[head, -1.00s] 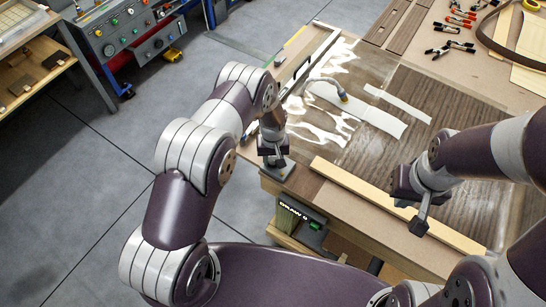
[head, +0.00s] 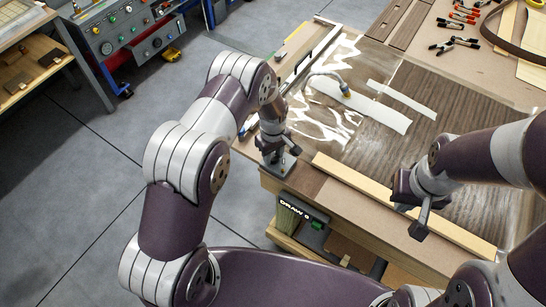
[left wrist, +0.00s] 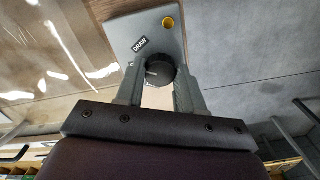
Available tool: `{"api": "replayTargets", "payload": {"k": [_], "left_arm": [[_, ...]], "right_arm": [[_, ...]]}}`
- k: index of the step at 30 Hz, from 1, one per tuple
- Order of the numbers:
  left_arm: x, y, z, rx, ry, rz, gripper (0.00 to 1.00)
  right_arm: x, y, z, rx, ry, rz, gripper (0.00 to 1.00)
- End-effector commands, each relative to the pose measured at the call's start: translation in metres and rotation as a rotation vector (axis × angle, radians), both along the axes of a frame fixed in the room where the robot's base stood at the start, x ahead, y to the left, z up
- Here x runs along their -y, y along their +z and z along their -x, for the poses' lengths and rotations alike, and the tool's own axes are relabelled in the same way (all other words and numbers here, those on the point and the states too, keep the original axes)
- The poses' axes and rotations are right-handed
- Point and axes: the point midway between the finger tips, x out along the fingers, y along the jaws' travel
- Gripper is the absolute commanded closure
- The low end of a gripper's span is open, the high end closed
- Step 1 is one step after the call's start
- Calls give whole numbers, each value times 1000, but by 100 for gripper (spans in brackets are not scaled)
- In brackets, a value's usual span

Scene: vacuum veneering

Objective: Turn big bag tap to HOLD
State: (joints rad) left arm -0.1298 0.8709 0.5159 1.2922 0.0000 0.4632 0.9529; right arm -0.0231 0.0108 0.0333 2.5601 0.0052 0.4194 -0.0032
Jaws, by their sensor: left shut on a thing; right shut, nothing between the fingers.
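The big bag tap is a grey plate (left wrist: 155,22) with a black round knob (left wrist: 160,69) bearing a white pointer line. A label beside the knob reads DRAW; the line points left in the left wrist view. My left gripper (left wrist: 158,82) is shut on the knob, one finger on each side. In the head view my left gripper (head: 274,160) stands over the tap plate (head: 283,167) at the table corner and hides the knob. My right gripper (head: 418,230) is shut and empty above the table's front edge.
A clear bag (head: 330,120) with a hose (head: 326,76) and pale strips covers dark veneer. A wooden batten (head: 350,180) lies along the front. A display (head: 302,215) below the corner reads DRAW. Several clamps (head: 458,42) lie at the back right.

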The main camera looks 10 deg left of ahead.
Motion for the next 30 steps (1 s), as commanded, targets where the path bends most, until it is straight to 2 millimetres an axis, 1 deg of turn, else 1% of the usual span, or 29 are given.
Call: {"api": "replayTargets", "payload": {"k": [1, 3, 9, 15, 22, 30], "left_arm": [[0, -3, -1, 4, 39, 1, 93], [0, -3, -1, 4, 104, 0, 93], [0, -2, -1, 2, 270, 0, 93], [0, -1, -1, 3, 399, 1, 93], [0, 0, -1, 3, 491, 1, 93], [0, 1, -1, 3, 530, 1, 93]], "right_arm": [[0, -8, 0, 0, 0, 0, 100], [0, -12, 0, 0, 0, 0, 100], [0, -23, 0, 0, 0, 0, 100], [0, -30, 0, 0, 0, 0, 100], [0, -35, 0, 0, 0, 0, 100], [0, -36, 0, 0, 0, 0, 100]]}}
